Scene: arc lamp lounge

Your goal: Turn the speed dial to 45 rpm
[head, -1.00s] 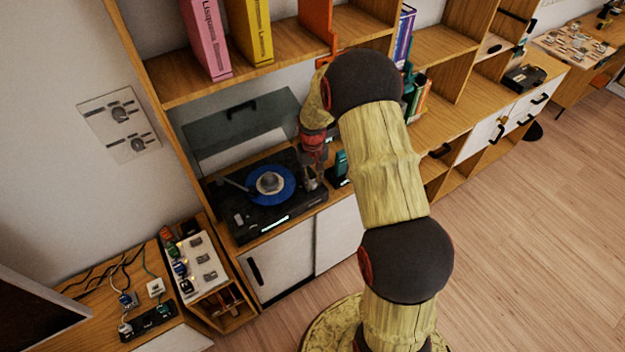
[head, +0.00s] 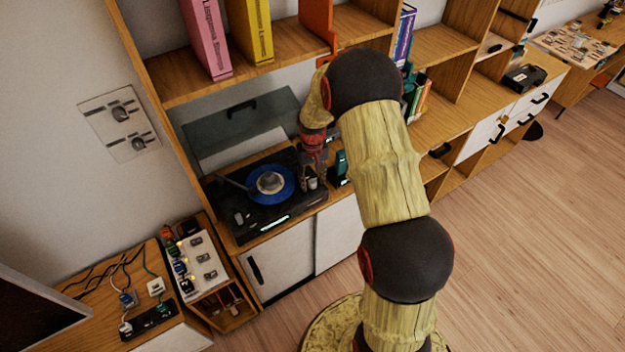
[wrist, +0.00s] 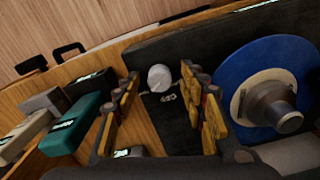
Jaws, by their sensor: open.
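The black turntable (head: 248,222) stands on the low cabinet with a blue record (head: 262,196) on it. In the wrist view the record (wrist: 236,86) lies to the right, with a silver centre piece. A round silver dial (wrist: 159,78) sits on the turntable's dark top, with small pale marks beside it that I cannot read surely. My gripper (wrist: 161,84) is open, its yellow-and-dark fingers on either side of the dial, with visible gaps. I cannot tell its height over the dial. In the head view my gripper (head: 313,180) is at the turntable's right end, where the dial is hard to make out.
A tinted lid (head: 240,125) stands raised behind the turntable. A teal item (head: 341,166) stands just right of the gripper; teal and grey boxes (wrist: 72,128) show in the wrist view. A shelf (head: 280,48) with books overhangs the turntable. The floor (head: 520,230) at right is clear.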

